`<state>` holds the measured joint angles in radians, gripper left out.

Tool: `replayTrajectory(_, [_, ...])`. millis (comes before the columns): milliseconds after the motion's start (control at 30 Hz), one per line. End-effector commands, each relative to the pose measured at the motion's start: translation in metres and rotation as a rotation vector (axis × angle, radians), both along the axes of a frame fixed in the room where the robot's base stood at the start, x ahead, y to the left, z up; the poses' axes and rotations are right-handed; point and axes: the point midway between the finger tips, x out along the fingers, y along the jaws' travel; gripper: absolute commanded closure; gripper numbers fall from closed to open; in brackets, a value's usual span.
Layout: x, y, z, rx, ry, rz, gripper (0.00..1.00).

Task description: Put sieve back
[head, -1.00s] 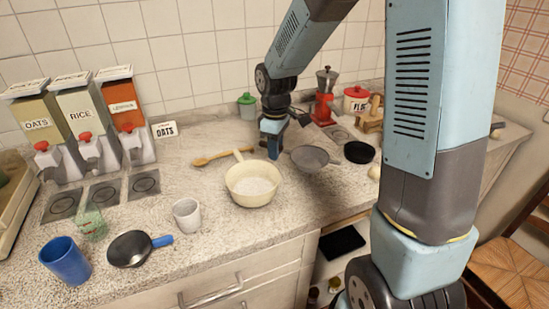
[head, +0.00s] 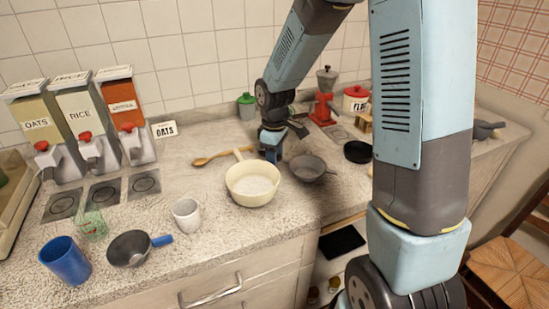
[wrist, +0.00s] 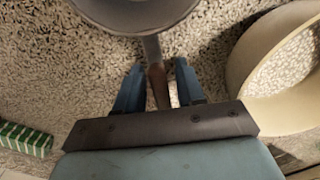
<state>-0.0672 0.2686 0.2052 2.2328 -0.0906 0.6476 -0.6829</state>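The grey round sieve (head: 308,167) rests on the counter right of the cream pot. In the wrist view its bowl (wrist: 135,12) is at the top edge and its brown handle points toward my gripper (wrist: 159,70). My gripper also shows in the head view (head: 271,152), low over the counter behind the cream pot. Its two blue fingers stand apart, one on each side of the handle, with gaps visible. I cannot see any mesh clearly.
The cream pot (head: 252,183) is close left of my gripper, with a wooden spoon (head: 212,157) behind it. A black round dish (head: 357,152) stands right of the sieve. A white cup (head: 187,214), a blue-handled pan (head: 130,248) and a blue cup (head: 66,262) are further left.

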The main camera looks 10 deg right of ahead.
Motion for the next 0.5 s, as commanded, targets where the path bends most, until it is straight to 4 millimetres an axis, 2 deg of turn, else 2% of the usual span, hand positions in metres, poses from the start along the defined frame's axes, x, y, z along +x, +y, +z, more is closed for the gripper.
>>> replayTrajectory(100, [0.0, 0.0, 0.0, 0.0, 0.0, 0.0, 0.53])
replayTrajectory(333, [0.0, 0.0, 0.001, 0.0, 0.0, 0.001, 0.53])
replayTrajectory(500, [0.0, 0.0, 0.015, 0.0, -0.001, 0.0, 0.53])
